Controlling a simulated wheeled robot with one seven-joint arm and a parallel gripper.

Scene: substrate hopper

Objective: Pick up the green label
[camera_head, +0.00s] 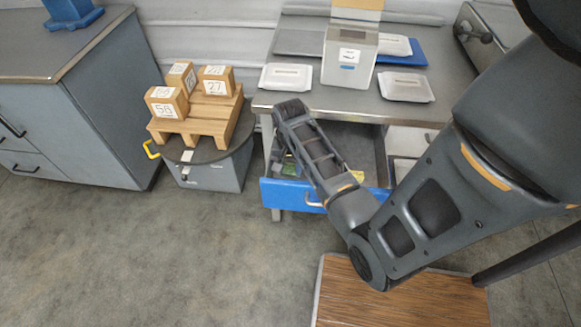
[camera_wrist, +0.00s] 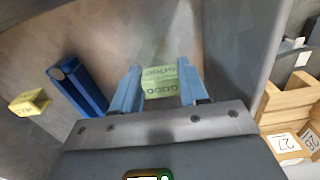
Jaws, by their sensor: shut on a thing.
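The green label (camera_wrist: 160,88), a small block with dark lettering on its faces, is between the two blue fingers of my gripper (camera_wrist: 158,72) in the wrist view. The fingers touch it on both sides, and my gripper is shut on it. The label is over or in the open blue-fronted drawer (camera_head: 282,194); its exact height above the drawer floor is unclear. In the head view my arm reaches down into the drawer and hides most of the gripper and label.
The bench (camera_head: 305,102) above holds white packs and a dispenser (camera_head: 350,62).

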